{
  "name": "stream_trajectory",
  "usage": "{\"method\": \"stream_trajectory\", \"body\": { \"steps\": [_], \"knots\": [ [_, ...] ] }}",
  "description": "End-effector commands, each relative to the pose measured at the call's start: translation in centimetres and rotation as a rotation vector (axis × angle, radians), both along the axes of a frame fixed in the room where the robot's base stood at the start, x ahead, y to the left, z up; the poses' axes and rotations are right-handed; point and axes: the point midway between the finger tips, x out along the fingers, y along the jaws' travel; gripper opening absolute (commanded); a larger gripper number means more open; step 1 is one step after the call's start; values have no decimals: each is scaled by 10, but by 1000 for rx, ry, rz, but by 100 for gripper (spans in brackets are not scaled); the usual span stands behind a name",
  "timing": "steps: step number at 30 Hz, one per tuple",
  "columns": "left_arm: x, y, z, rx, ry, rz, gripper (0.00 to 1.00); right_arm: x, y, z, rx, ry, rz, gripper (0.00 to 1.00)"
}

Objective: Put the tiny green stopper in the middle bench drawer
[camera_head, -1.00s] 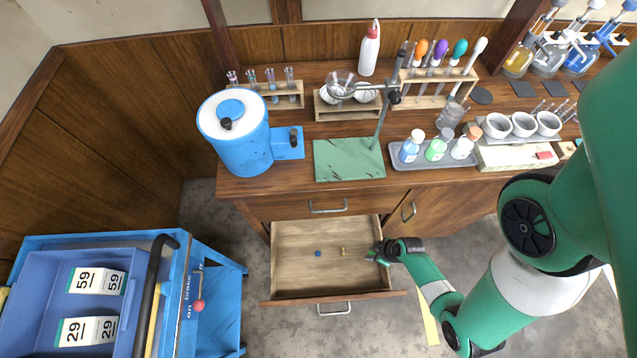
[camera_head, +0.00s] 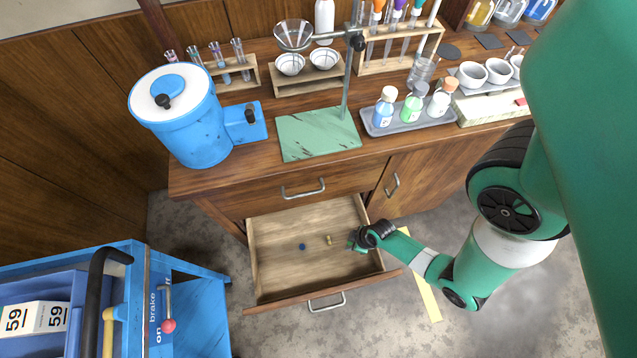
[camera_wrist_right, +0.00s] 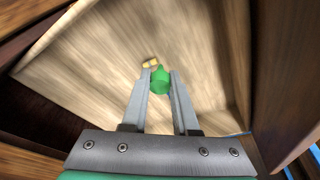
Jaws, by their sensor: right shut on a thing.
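The tiny green stopper (camera_wrist_right: 160,80) is between the fingertips of my right gripper (camera_wrist_right: 161,84) in the right wrist view. The gripper is shut on it. In the head view my right gripper (camera_head: 354,240) reaches over the right side of the open middle bench drawer (camera_head: 310,278), and the stopper is too small there to make out clearly. The drawer's wooden floor lies below the fingers. How high the stopper is above the floor is hard to tell. My left gripper is not in view.
Inside the drawer lie a small blue thing (camera_head: 302,246) and a small brass-coloured thing (camera_head: 328,239), just beyond my fingertips. A shut drawer (camera_head: 300,192) is above it. A blue cart (camera_head: 190,310) stands at left. The drawer's left part is clear.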

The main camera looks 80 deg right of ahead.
Motion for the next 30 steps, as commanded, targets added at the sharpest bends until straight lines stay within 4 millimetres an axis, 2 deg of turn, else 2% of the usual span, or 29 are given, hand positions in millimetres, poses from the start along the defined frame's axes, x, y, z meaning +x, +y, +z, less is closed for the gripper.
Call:
{"method": "stream_trajectory", "body": {
  "steps": [6, 9, 12, 20, 23, 27, 30],
  "knots": [
    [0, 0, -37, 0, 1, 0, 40, 61, -8, -34, -4, -6, 10, 0],
    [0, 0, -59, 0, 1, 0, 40, 78, -10, -60, -1, -3, 3, 0],
    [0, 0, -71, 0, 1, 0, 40, 92, -12, -74, -2, -2, 1, 0],
    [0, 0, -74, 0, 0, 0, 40, 100, -13, -79, -1, -1, -2, 0],
    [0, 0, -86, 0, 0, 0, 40, 108, -14, -91, 0, -3, -1, 0],
    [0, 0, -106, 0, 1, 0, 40, 107, -14, -117, 1, 0, -3, 0],
    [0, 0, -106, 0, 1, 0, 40, 107, -14, -118, -1, -2, -2, 0]
  ]
}}
